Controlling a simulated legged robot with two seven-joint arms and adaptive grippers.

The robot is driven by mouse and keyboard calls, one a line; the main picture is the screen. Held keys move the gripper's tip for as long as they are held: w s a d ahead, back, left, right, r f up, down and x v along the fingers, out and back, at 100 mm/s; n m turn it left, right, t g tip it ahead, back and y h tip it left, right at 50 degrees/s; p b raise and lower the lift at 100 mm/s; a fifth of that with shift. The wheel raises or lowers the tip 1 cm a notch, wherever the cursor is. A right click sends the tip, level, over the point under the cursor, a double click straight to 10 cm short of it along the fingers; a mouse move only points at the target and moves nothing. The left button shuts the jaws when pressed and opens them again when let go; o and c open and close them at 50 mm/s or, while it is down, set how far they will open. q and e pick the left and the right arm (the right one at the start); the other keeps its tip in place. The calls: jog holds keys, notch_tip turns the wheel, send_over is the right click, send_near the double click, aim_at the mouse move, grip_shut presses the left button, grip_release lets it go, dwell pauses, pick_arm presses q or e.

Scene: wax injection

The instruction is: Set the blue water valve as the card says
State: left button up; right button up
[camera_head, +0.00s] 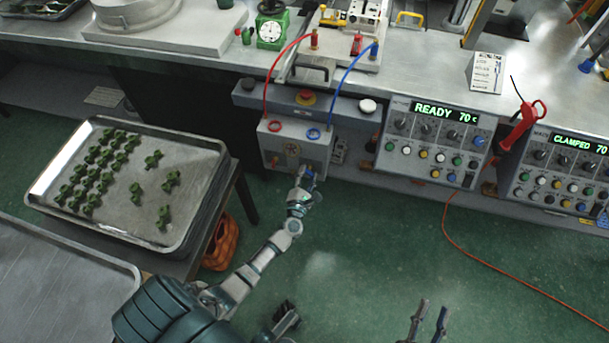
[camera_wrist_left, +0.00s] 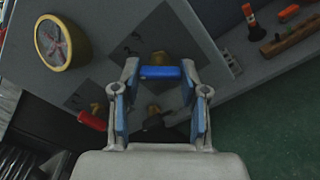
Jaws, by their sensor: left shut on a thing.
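The blue water valve's handle (camera_wrist_left: 160,72) lies between the fingertips of my left gripper (camera_wrist_left: 159,80) in the left wrist view. My left gripper (camera_head: 305,174) is shut on it at the front of a grey box under the bench edge. The handle runs across from one fingertip to the other. A red valve handle (camera_wrist_left: 92,120) sits to its lower left in the wrist view. A white card (camera_head: 487,72) stands on the bench; its text is too small to read. My right gripper (camera_head: 432,312) is open and empty at the bottom of the head view.
A round gauge (camera_wrist_left: 52,42) is on the box near the valves. Red (camera_head: 267,85) and blue (camera_head: 347,75) hoses run down to the box. Control panels (camera_head: 432,142) stand to the right. A tray (camera_head: 60,205) of green pieces is at left. An orange cable (camera_head: 475,258) crosses the floor.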

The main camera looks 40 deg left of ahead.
pick_arm(q)
jog(key=shift+d+f+m+p, duration=0.15)
jog(key=shift+m+p, duration=0.45)
jog(key=shift+m, duration=1.1)
pick_arm(e)
jog(key=shift+w+d+f+g+h, duration=0.1)
jog(key=shift+w+f+g+h, duration=0.1)
jog(key=shift+f+g, duration=0.6)
jog(key=shift+w+f+g+h, duration=0.2)
jog(key=shift+f+g, duration=0.5)
jog(key=shift+f, duration=0.25)
pick_arm(q)
jog(key=o, duration=1.1)
jog(key=shift+o, duration=0.2)
pick_arm(e)
jog(key=shift+w, duration=0.1)
pick_arm(q)
jog(key=v, duration=1.2)
jog(key=shift+w, duration=0.1)
